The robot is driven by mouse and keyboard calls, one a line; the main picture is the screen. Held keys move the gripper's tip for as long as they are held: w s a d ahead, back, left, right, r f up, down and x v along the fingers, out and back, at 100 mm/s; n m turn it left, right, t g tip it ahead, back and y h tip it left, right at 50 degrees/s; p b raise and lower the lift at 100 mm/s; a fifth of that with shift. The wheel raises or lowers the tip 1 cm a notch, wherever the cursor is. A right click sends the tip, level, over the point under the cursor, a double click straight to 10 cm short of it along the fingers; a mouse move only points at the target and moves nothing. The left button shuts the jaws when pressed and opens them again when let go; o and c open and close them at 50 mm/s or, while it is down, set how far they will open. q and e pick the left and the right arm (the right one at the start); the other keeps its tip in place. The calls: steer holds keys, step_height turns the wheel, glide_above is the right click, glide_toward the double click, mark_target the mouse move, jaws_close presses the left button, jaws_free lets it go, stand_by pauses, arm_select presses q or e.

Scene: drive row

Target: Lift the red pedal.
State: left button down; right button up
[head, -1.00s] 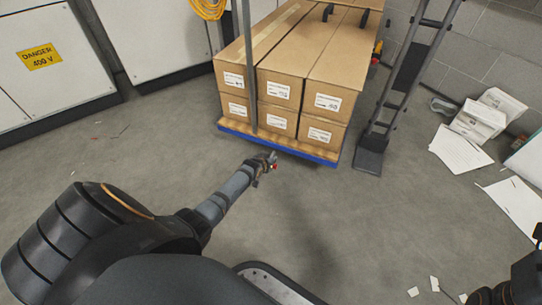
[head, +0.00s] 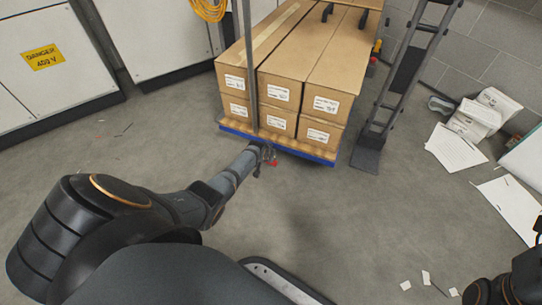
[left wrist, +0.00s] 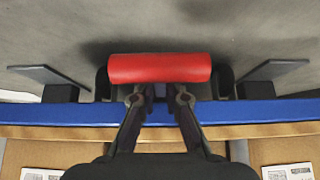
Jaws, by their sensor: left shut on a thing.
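The red pedal (left wrist: 160,68) is a short horizontal roller beside the blue edge (left wrist: 160,113) of the loaded cart, near the floor. In the head view it is a small red spot (head: 274,163) at the cart's near edge. My left gripper (left wrist: 159,92) is shut on the red pedal, its two fingers meeting the middle of the roller; the pedal hides the very tips. In the head view the left gripper (head: 266,156) is small and partly dark against the cart. My right gripper is not in view; only part of that arm shows at lower right.
Stacked cardboard boxes (head: 285,93) stand on the cart, with a grey post (head: 250,65) in front. A black upright frame (head: 390,105) stands to the right. Papers (head: 455,148) lie on the floor at right.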

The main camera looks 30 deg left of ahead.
arm_select(q)
steer(key=shift+s+d+f, duration=0.2)
steer(key=shift+s+f, duration=0.05)
steer(key=shift+f, duration=0.1)
steer(key=c, duration=1.5)
jaws_free()
steer(key=shift+f, duration=0.1)
steer(key=o, duration=1.5)
steer(key=shift+w+a+r, duration=0.15)
steer(key=shift+a+r, duration=0.05)
steer(key=shift+r, duration=0.1)
steer(key=v, duration=1.2)
